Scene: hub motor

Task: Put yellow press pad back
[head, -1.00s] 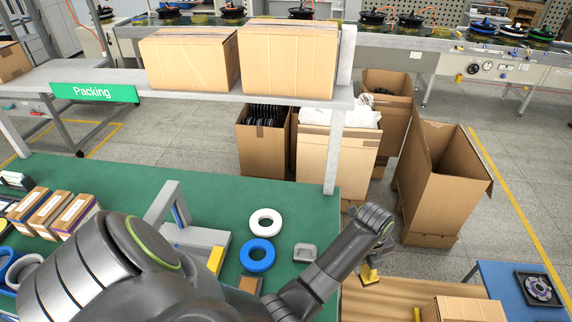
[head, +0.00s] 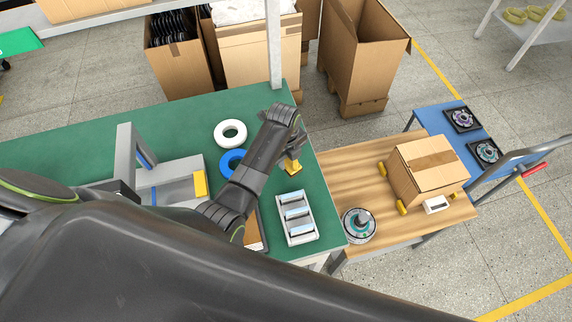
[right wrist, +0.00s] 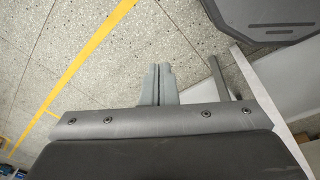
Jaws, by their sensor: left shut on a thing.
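My left arm reaches in from the left over the green table. My left gripper (head: 292,156) is shut on a small yellow press pad (head: 293,168) near the green table's right side; the arm partly covers the gripper. I cannot tell whether the pad touches the table. A grey press fixture (head: 140,160) stands on the green table to the left, with a yellow block (head: 200,184) at its right end. In the right wrist view my right gripper (right wrist: 159,82) is empty, its two fingers together, above the floor.
A white ring (head: 230,125) and a partly hidden blue ring (head: 225,166) lie near the arm. A white tray (head: 304,236) of parts is at the green table's corner. The wooden table (head: 345,175) carries a hub motor (head: 359,226) and a carton (head: 425,168).

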